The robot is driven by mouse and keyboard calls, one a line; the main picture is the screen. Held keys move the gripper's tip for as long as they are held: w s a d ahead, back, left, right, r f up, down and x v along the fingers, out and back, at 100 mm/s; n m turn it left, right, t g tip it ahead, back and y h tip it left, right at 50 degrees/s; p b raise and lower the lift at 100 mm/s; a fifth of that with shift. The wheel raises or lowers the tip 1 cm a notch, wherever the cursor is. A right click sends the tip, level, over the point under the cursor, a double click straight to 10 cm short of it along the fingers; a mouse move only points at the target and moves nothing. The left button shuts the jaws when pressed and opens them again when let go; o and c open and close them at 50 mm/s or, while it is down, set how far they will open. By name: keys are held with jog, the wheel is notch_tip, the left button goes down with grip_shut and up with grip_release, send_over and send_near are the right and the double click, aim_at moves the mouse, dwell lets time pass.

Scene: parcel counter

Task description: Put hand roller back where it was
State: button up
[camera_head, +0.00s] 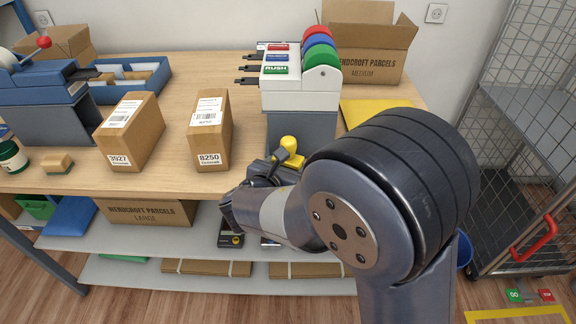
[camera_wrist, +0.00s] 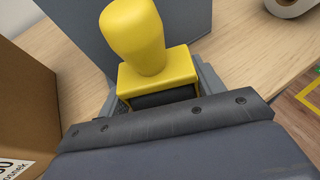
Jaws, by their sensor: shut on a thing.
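The hand roller is yellow, with a rounded knob handle above a yellow frame and a dark part underneath. It (camera_head: 289,146) shows near the counter's front edge, in front of the grey stand of the label dispenser (camera_head: 300,97). In the wrist view the hand roller (camera_wrist: 150,45) stands upright between my grey fingers. My gripper (camera_head: 278,163) is shut on the hand roller, low on its frame. My arm hides part of the counter around it. I cannot tell whether its underside touches the counter.
Two cartons, 3927 (camera_head: 131,133) and 8250 (camera_head: 210,130), stand on the counter (camera_head: 180,180) to the left. A yellow envelope (camera_head: 372,108) lies to the right, partly behind my arm. An open carton (camera_head: 366,50) is behind. A wire cage (camera_head: 520,130) stands at the right.

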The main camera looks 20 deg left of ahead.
jog(key=shift+s+f, duration=0.1)
jog(key=shift+f, duration=0.5)
jog(key=shift+c, duration=1)
jog(key=o, duration=0.9)
jog(key=shift+d+f, duration=0.1)
jog(key=shift+f, duration=0.05)
jog(key=shift+o, duration=0.2)
jog(key=shift+r, duration=0.3)
jog(key=r+p+v, duration=0.1)
jog(key=v, duration=1.1)
jog(key=shift+r, duration=0.15)
